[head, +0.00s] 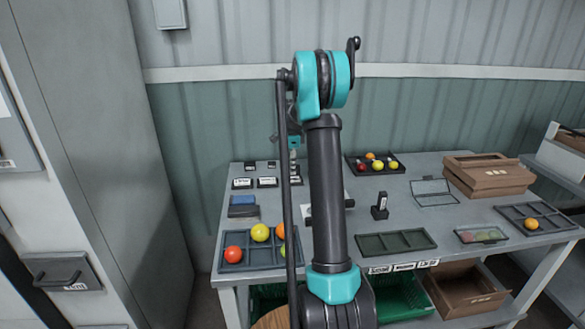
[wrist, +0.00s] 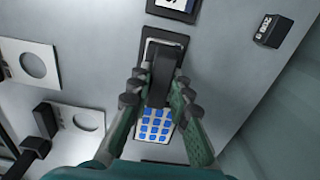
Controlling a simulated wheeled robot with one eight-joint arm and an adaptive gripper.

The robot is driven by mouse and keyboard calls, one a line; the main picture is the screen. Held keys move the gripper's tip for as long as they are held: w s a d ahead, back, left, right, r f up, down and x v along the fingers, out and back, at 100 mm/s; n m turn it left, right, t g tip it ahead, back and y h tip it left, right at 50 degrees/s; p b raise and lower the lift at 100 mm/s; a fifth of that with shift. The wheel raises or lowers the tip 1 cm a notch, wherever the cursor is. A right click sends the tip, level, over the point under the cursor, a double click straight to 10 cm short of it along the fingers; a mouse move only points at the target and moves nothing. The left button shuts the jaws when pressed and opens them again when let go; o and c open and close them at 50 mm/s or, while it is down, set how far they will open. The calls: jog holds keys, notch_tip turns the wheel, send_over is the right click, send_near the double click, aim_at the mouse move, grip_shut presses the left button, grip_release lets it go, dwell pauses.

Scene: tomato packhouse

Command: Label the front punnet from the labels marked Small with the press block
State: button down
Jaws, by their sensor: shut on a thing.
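In the wrist view my gripper (wrist: 158,101) is shut on a dark block (wrist: 160,75), which looks like the press block. The block is over a black-framed label holder (wrist: 148,48). A white sheet with blue labels (wrist: 158,124) shows between the fingers; I cannot tell whether the block touches it. In the head view my gripper is mostly hidden behind my arm, near the label holders (head: 267,182) at the back left. The word Small is not readable with certainty.
A dark divided tray with tomatoes (head: 250,267) is front left, an empty one (head: 396,243) front middle. A black upright tool (head: 380,206), a clear container (head: 433,192) and cardboard boxes (head: 488,178) stand right. White cards with round holes (wrist: 80,120) lie near the holder.

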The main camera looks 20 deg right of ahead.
jog(key=shift+r, duration=0.1)
jog(key=shift+r, duration=3.4)
